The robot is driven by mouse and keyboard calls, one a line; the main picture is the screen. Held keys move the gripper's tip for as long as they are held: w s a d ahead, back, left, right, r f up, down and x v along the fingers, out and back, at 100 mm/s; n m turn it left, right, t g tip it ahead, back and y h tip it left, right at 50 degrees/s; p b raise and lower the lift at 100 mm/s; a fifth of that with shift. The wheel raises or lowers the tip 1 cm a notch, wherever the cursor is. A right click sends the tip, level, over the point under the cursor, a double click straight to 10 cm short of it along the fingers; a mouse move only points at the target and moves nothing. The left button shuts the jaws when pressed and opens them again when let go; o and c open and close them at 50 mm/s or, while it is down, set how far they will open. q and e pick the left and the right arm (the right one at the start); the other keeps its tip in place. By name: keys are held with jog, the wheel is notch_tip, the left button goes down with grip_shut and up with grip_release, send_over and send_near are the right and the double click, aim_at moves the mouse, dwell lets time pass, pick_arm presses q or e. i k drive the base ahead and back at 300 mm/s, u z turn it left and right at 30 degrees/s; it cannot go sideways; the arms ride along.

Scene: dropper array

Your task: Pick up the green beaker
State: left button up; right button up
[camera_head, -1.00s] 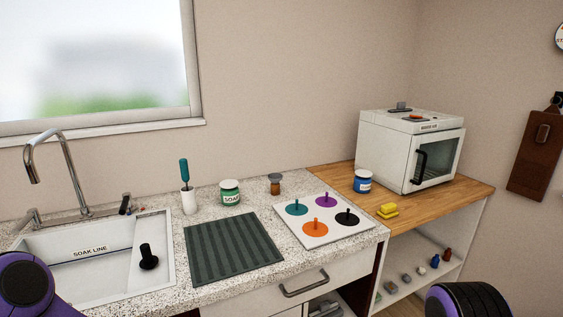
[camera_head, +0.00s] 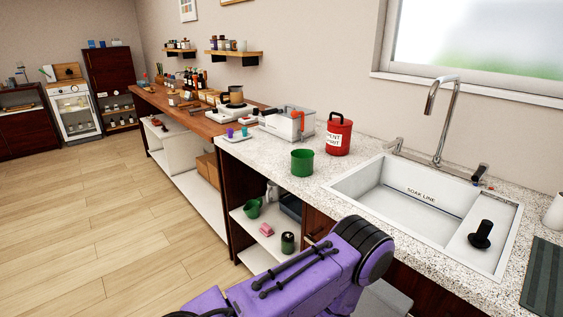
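A green open-topped beaker (camera_head: 302,163) stands upright on the speckled counter, left of the sink. A second green vessel (camera_head: 252,208), looking like a small jug, sits on the open shelf below the counter. Part of my purple arm crosses the bottom of the view, in front of the lower cabinet. Neither of my grippers shows, so I cannot see their fingers. Nothing touches the beaker on the counter.
A red can (camera_head: 339,134) stands just behind and right of the beaker, and a white bath-like box (camera_head: 287,123) is behind it. The sink (camera_head: 345,188) lies to the right. Small cups (camera_head: 237,132) sit on a tray to the left. Counter around the beaker's front is clear.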

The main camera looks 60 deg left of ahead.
aim_at(301, 160)
jog(key=u, duration=3.2)
jog(key=i, duration=1.6)
jog(key=z, duration=1.55)
